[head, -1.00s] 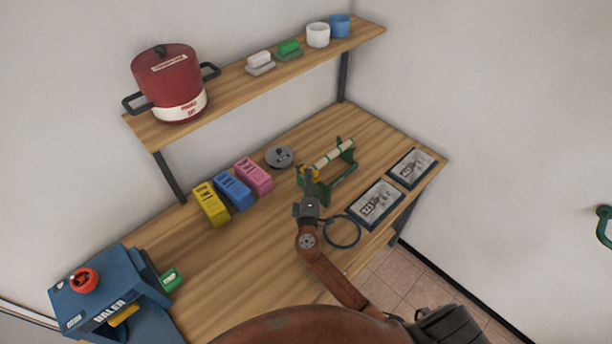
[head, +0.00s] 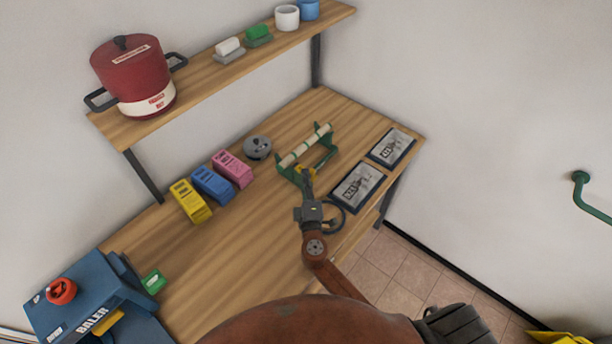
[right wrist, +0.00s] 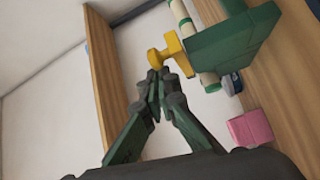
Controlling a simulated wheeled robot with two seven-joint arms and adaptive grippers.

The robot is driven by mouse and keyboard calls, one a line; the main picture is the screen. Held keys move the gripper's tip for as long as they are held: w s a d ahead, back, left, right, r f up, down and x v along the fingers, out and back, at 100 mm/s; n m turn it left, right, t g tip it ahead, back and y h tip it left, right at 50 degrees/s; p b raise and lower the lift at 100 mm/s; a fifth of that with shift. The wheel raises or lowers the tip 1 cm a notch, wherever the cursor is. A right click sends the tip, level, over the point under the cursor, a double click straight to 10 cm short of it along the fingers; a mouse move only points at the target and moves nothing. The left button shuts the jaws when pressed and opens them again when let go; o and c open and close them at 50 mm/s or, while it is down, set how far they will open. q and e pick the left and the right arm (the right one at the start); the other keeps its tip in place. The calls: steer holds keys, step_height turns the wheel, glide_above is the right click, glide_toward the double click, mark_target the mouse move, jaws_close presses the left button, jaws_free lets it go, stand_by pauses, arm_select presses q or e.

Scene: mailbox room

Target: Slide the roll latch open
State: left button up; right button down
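The green roll holder (head: 288,174) stands on the wooden table with a pale roll (head: 305,146) across it. A yellow latch (head: 305,171) shows on the holder's near side. It also shows in the right wrist view (right wrist: 168,50), sticking out from the green holder (right wrist: 235,45). My right gripper (head: 308,183) is just in front of the latch. In the right wrist view its fingertips (right wrist: 158,82) are together beside the latch's knob; I cannot tell whether they touch it. My left gripper is not in view.
Two framed dark trays (head: 357,187) lie right of the holder. A grey disc (head: 257,147) and pink (head: 232,168), blue and yellow boxes lie to its left. A cable loop (head: 338,222) is beside my right gripper. A shelf (head: 235,72) overhangs the back.

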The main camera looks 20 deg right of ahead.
steer(key=w+a, duration=0.2)
steer(key=a, duration=0.1)
steer(key=b+v, duration=0.2)
steer(key=v, duration=0.7)
steer(key=shift+s+a+r, duration=0.25)
steer(key=shift+s+r, duration=0.1)
steer(key=shift+r, duration=0.05)
